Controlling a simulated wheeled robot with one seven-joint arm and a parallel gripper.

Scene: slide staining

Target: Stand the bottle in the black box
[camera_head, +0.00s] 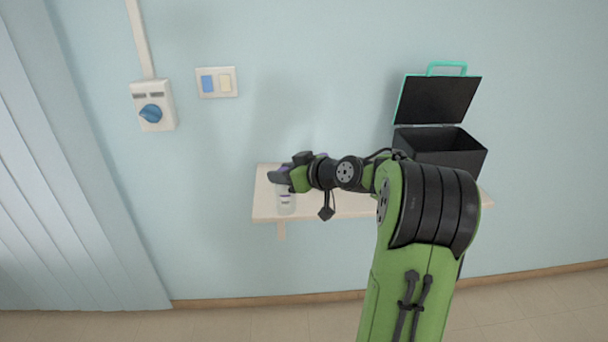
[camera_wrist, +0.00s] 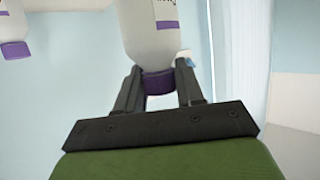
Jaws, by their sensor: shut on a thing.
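A translucent white bottle (camera_head: 286,203) with a purple cap is upright at the left end of the shelf, below my gripper (camera_head: 281,177). In the wrist view the bottle (camera_wrist: 152,35) appears cap-down, and my gripper (camera_wrist: 158,88) is shut with a finger on each side of its purple cap. I cannot tell whether its base touches the shelf. The black box (camera_head: 462,158) stands at the shelf's right end, its lid (camera_head: 437,100) with a teal rim and handle raised. The box's lower part is hidden behind my arm.
A pale shelf (camera_head: 350,207) is fixed to the blue wall. A second purple-capped bottle (camera_wrist: 14,30) shows at the wrist view's upper left. A switch plate (camera_head: 217,82) and a blue-knobbed wall unit (camera_head: 152,107) are above left. Vertical blinds (camera_head: 60,200) hang at the left.

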